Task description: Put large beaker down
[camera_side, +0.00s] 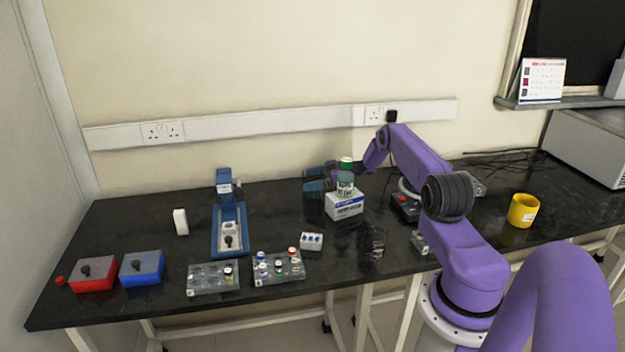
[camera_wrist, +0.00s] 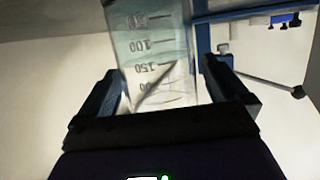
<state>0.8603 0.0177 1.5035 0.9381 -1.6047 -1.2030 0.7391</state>
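The large beaker (camera_wrist: 150,48) is clear glass with a volume scale, which reads upside down in the wrist view. It sits between the two fingers of my gripper (camera_wrist: 162,70), which appear to press on both its sides. Its base and what lies under it are hidden.
The white box (camera_side: 345,207) stands close to the glassware. A yellow mug (camera_side: 522,211) is at right. Bench between device and glassware is clear.

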